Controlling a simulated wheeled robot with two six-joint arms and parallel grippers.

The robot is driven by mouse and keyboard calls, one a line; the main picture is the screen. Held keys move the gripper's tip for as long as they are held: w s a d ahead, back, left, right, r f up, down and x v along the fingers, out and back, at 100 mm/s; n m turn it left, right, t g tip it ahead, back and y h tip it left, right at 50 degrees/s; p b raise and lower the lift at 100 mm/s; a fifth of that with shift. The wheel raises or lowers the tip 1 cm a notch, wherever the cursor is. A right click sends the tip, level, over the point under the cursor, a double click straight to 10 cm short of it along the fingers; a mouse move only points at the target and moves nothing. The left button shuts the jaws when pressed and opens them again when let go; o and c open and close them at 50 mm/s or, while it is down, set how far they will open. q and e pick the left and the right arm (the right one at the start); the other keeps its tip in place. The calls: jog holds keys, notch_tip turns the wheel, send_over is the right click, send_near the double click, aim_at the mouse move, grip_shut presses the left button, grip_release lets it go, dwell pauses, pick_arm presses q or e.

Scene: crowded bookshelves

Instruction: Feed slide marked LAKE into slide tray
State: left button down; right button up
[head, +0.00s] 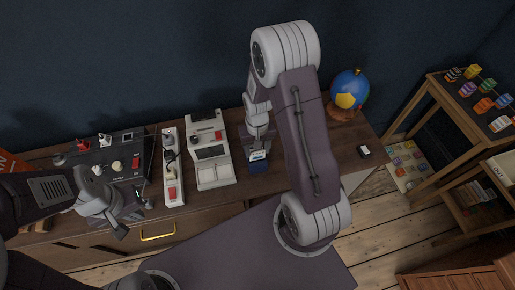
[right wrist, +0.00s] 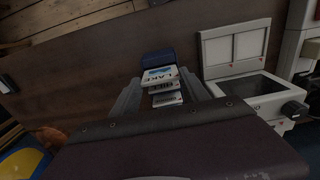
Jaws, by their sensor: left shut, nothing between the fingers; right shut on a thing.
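In the right wrist view the slide marked LAKE (right wrist: 160,75), white with a blue picture, sits between the fingertips of my right gripper (right wrist: 160,82). My right gripper is shut on it, just over the blue slide tray (right wrist: 158,57). Other white-edged slides (right wrist: 165,98) show just below it, the nearer lettering hard to read; how deep any of them sits is hidden. In the head view the blue tray (head: 258,168) stands at the front of the desk under my right gripper (head: 257,148). My left gripper (head: 122,218) is shut and empty, over the desk's front left.
A grey-white viewer (head: 209,155) stands just left of the tray, with a narrow device (head: 172,180) and a dark panel with switches (head: 118,155) beyond. A globe (head: 348,92) and a small black-and-white item (head: 364,151) are to the right. The desk between tray and item is clear.

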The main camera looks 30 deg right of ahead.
aim_at(258, 159)
jog(key=shift+f+b, duration=1.05)
jog(key=shift+f, duration=0.6)
jog(key=o, duration=1.4)
notch_tip(258, 159, up, 9)
jog(key=shift+r+p, duration=0.1)
jog(key=shift+p, duration=0.45)
